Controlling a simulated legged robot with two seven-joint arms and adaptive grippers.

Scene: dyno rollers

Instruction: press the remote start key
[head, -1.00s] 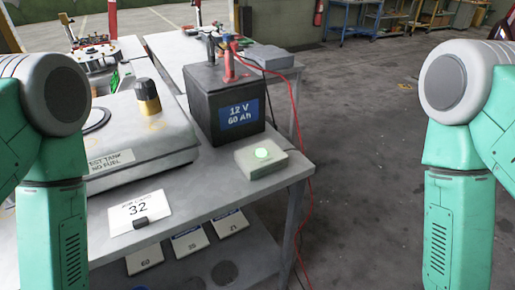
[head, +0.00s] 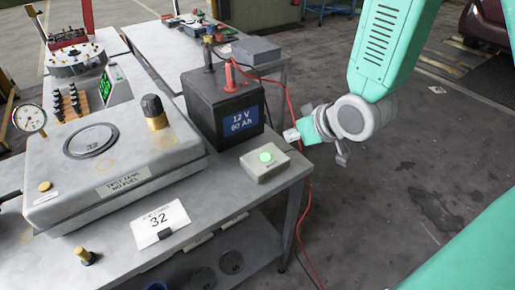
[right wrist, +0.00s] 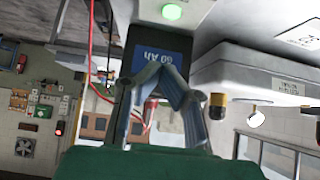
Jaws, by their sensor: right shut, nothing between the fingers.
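The remote start key is a small light-grey box (head: 265,170) with a glowing green round button (head: 265,157) on top. It sits at the bench's right front corner, in front of the black battery. In the right wrist view the green button (right wrist: 172,11) shows at the top edge. My right gripper (head: 292,135) is to the right of the box and a little behind it in the head view, apart from it. In the right wrist view its fingers (right wrist: 161,70) converge at the tips, shut and empty. My left gripper is not in view.
The battery (head: 222,112) stands behind the box, with a red cable (head: 293,105) hanging past the bench edge. A grey test tank (head: 110,165) and a card marked 32 (head: 160,222) are to the left. Open floor (head: 400,190) lies to the right.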

